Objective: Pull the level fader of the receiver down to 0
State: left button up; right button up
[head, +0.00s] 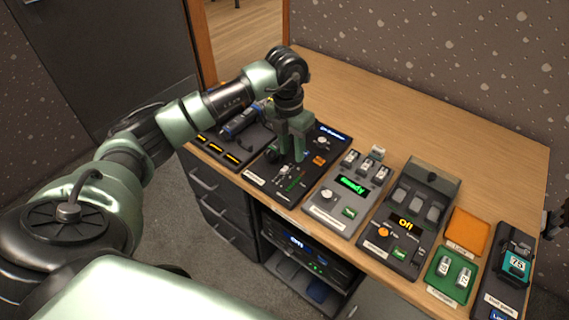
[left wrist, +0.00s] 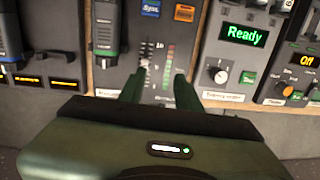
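The receiver (head: 324,140) is a dark panel on the desk.
A handheld microphone (left wrist: 105,28) lies left of the fader. A panel reading "Ready" (head: 353,184) stands to the right, then a panel reading "Off" (head: 404,222), a green tray (head: 437,279) and an orange pad (head: 467,231). The desk (head: 420,115) behind is clear.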

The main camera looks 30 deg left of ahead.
aim_at(284, 168)
pick_arm(q)
jog(key=shift+s+a+r+y, duration=0.15)
jog(key=shift+a+y, duration=0.25)
jog(key=shift+a, duration=0.7)
notch_tip(284, 168, down, 8)
jog(key=shift+r+p, duration=0.2)
jog(key=shift+p, duration=0.3)
jog(key=shift+c, duration=0.3)
grip_shut()
jog(key=shift+r, duration=0.1)
